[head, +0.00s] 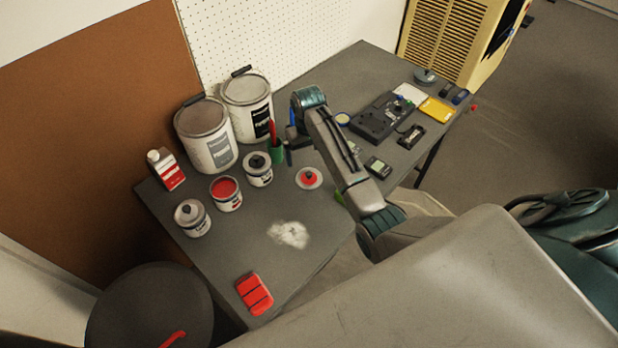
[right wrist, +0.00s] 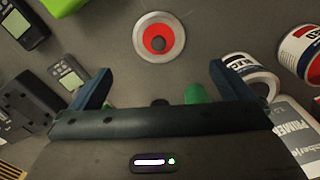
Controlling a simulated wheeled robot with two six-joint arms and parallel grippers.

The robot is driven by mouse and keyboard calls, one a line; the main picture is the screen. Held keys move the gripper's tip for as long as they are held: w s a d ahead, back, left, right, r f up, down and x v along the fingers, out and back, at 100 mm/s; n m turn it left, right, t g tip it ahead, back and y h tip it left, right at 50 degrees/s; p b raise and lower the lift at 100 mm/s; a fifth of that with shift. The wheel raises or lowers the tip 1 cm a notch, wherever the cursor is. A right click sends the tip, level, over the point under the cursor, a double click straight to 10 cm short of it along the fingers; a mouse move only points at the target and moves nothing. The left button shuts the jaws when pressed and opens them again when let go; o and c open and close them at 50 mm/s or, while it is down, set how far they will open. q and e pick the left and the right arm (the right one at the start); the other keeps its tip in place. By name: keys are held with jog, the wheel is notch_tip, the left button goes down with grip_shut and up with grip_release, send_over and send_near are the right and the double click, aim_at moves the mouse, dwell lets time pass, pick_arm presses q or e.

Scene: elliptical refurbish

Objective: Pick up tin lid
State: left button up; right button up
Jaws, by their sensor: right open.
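The tin lid (head: 309,178) is a pale round disc with a red centre and a dark knob. It lies flat on the dark table, apart from the tins. It also shows in the right wrist view, at the top middle (right wrist: 143,36), beyond the fingertips. My right gripper (head: 290,140) is open over the table, left of and above the lid in the head view. In the right wrist view my right gripper (right wrist: 161,70) has its fingers wide apart with nothing held between them. My left gripper is not in view.
Small tins, including an open red one (head: 225,189), stand left of the lid. Two large paint cans (head: 207,140) stand at the back. A green cup (head: 277,154) is close to my right gripper. Electronic devices (head: 370,125) occupy the right side. Bare table surrounds a white patch (head: 290,234).

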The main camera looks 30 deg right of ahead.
send_over(309, 173)
notch_tip(309, 173, down, 5)
jog(key=shift+w+r+p, duration=0.15)
jog(key=shift+r+p, duration=0.05)
jog(key=shift+p, duration=0.15)
jog(key=f+p, duration=0.1)
jog(key=f, duration=0.3)
jog(key=shift+s+f+p, duration=0.2)
jog(key=shift+f+p, duration=0.15)
jog(key=shift+f, duration=0.4)
jog(key=c, duration=0.9)
